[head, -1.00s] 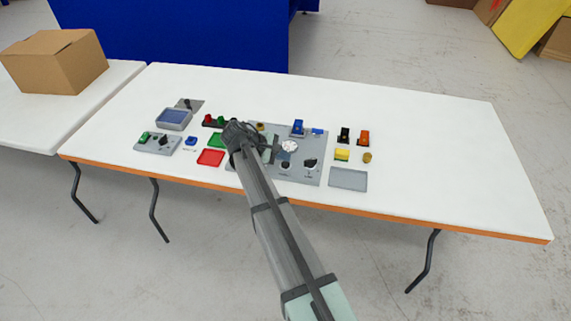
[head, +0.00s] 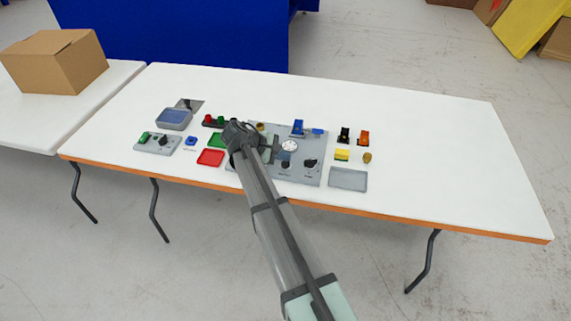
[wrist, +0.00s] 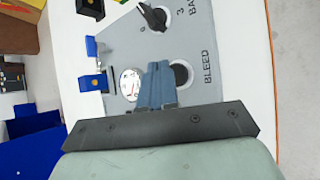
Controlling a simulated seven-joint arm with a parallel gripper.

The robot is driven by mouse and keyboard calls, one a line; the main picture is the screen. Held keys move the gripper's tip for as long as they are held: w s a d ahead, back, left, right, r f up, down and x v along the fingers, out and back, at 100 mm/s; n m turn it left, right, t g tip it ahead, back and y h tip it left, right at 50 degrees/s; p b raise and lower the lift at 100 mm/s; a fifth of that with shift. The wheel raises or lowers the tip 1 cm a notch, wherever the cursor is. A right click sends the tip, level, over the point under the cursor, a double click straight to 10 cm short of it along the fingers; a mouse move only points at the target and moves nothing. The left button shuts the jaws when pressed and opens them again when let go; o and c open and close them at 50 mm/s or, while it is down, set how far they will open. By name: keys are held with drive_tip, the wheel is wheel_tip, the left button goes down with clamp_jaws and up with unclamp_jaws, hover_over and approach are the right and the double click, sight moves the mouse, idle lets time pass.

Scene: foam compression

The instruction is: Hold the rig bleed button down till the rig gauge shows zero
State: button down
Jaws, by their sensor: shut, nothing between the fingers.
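The rig panel (head: 306,179) is a grey plate on the white table. Its gauge (head: 289,146) is a round white dial; in the wrist view the gauge (wrist: 131,83) shows a red mark, but the needle is too small to read. The bleed button (wrist: 181,74) is dark and round, beside the printed word BLEED, and partly hidden by my fingers. My gripper (wrist: 158,72) is shut and empty, with its fingertips at the button's edge in the wrist view. I cannot tell whether they touch or press it. In the head view my arm hides much of the gripper.
A black knob (wrist: 153,17) stands close by on the panel, and a blue part (wrist: 93,82) sits beyond the gauge. A grey tray (head: 348,178) and a yellow block (head: 342,154) lie right of the panel. A red tray (head: 211,157) lies left. The table's right side is clear.

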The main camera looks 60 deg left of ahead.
sight(283, 165)
drive_tip(key=shift+f, duration=0.15)
drive_tip(key=shift+f, duration=0.3)
drive_tip(key=shift+f, duration=0.45)
idle(2.1)
drive_tip(key=shift+r, duration=0.9)
drive_tip(key=shift+r, duration=2.5)
